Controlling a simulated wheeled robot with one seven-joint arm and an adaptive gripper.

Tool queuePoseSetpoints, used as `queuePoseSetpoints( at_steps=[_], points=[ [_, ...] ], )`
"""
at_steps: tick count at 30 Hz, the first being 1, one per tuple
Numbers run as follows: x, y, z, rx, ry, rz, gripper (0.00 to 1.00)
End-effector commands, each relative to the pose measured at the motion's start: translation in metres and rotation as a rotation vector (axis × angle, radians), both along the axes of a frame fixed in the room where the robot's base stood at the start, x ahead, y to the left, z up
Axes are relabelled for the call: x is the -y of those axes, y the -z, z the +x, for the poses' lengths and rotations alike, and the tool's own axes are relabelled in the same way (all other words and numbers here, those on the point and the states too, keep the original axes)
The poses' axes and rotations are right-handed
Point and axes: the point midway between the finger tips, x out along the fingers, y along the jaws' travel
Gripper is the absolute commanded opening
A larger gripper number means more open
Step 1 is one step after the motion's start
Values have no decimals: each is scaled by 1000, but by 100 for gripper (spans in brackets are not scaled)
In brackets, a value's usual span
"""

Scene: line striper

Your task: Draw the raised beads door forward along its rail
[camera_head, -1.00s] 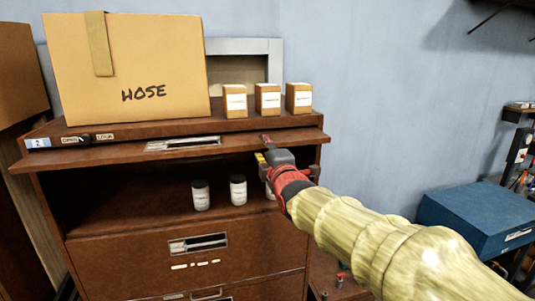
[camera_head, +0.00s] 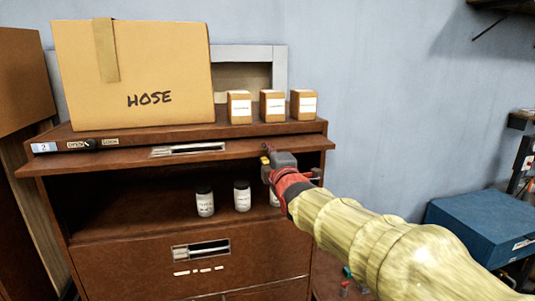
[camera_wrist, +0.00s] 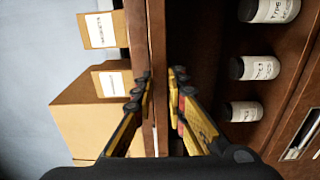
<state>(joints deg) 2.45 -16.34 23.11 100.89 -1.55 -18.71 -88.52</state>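The raised door (camera_head: 110,158) is a thin brown panel lying level under the cabinet top, with its front edge sticking out over an open compartment. A label holder and pull (camera_head: 188,149) are near its middle. My gripper (camera_head: 266,155) is at the right part of the door's front edge. In the wrist view, the gripper fingers (camera_wrist: 159,78) lie close on either side of the door edge (camera_wrist: 157,40), one above and one below. They look shut on it, though the contact itself is hard to see. White jars with dark lids (camera_head: 205,202) stand in the compartment below.
A cardboard box marked HOSE (camera_head: 150,75) and small labelled boxes (camera_head: 273,106) stand on the cabinet top (camera_head: 225,131). A closed lower door (camera_head: 130,265) is under the compartment. A blue box (camera_head: 480,222) is at the right. Clear wall lies between.

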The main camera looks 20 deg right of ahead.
Motion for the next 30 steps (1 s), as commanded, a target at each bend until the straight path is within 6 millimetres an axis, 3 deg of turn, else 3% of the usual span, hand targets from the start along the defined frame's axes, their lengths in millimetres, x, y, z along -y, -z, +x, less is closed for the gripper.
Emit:
queuePoseSetpoints(
  at_steps=[6,17,30],
  points=[
    [0,1,0,-1,0,0,0],
    [0,1,-2,-1,0,0,0],
    [-1,3,-29,-1,0,0,0]
  ],
)
